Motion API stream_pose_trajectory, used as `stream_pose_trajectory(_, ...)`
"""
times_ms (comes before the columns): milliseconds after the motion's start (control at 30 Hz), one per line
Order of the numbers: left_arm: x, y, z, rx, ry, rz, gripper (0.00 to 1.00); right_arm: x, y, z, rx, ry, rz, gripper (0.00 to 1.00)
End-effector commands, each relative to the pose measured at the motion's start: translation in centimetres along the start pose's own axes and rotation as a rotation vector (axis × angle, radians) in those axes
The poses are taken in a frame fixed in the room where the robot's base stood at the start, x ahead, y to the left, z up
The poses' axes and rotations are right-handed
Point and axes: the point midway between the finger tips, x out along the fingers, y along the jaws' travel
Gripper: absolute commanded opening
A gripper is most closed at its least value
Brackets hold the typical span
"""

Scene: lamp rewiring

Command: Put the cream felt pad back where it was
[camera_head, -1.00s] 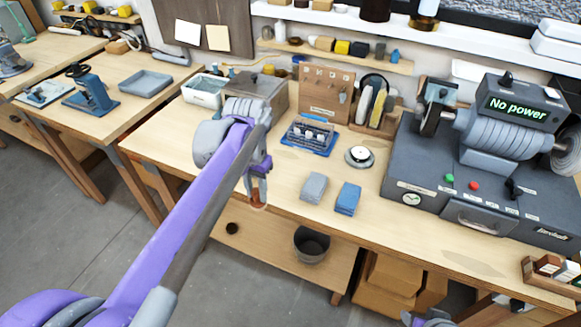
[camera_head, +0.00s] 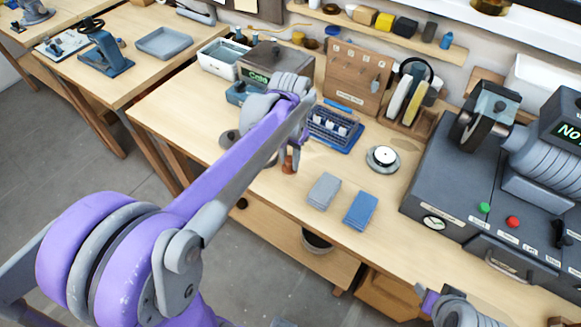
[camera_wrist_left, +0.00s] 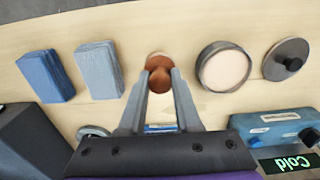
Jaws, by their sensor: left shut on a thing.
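My left gripper (camera_head: 289,168) points down over the workbench, left of the grey block. Its fingers are shut on a reddish-brown piece with a rounded end (camera_wrist_left: 159,68). Right of it in the left wrist view is an open round tin with a pale cream, flat inside (camera_wrist_left: 225,68). I cannot tell whether that is the felt pad. In the head view my arm hides the tin. A cream disc (camera_head: 400,100) stands in a wooden rack among other discs. Part of my right arm shows at the bottom edge; its fingers are not clear.
A grey block (camera_head: 324,191) and a blue block (camera_head: 360,210) lie near the bench's front edge. A knobbed dark lid (camera_wrist_left: 287,59) lies beyond the tin. A blue rack (camera_head: 335,130), a round white-topped dish (camera_head: 383,158) and a grey machine (camera_head: 470,190) stand around.

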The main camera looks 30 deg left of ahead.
Motion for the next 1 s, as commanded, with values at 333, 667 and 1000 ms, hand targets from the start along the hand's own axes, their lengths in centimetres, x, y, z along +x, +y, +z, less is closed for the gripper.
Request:
stream_pose_trajectory(333,4.1,0.0,0.0,0.000,0.000,0.000,0.00,0.2,0.0,0.2,0.000,-0.002,0.000,0.50)
stream_pose_trajectory(667,4.4,0.0,0.0,0.000,0.000,0.000,0.00,0.4,0.0,0.4,0.000,-0.004,0.000,0.50)
stream_pose_trajectory(1000,4.3,0.0,0.0,0.000,0.000,0.000,0.62,0.4,0.0,0.4,0.000,-0.004,0.000,0.50)
